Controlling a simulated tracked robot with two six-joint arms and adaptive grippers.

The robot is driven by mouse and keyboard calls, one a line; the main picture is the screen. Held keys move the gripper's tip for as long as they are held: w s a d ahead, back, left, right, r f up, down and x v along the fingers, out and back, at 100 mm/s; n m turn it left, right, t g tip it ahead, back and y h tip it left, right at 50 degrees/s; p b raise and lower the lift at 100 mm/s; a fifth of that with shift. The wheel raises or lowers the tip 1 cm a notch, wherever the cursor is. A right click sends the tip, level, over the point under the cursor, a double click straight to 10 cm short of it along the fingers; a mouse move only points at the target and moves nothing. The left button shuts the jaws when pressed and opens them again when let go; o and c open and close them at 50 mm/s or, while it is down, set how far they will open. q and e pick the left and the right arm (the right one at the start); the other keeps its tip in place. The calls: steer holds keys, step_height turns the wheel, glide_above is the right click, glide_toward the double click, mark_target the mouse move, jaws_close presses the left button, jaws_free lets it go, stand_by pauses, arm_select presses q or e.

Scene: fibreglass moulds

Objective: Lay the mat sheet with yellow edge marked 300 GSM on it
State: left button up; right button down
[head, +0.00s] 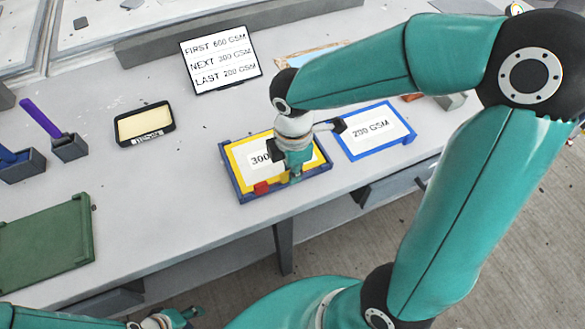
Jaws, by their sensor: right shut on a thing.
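The mat sheet with yellow edge (240,163) is white in the middle, and "300" shows on its label; my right gripper covers the rest. It lies over a dark blue mould tray (239,192), whose rim shows along its left and near sides. I cannot tell whether it rests fully flat. My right gripper (290,177) points down at the near part of the sheet and is shut on it. My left gripper (185,318) is at the bottom edge, far from the sheet, partly cut off; its finger opening is unclear.
A blue-edged 200 GSM sheet (372,130) lies close on the right. A sign (220,60) lists 600, 300, 200 GSM. A black-rimmed tray (145,124), a holder with a purple handle (69,147) and a green board (45,240) stand left. The bench between is clear.

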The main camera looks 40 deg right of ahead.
stand_by(0.4)
steer(key=c, duration=1.1)
jaws_free()
steer(key=shift+c, duration=0.2)
step_height(320, 180, up, 12)
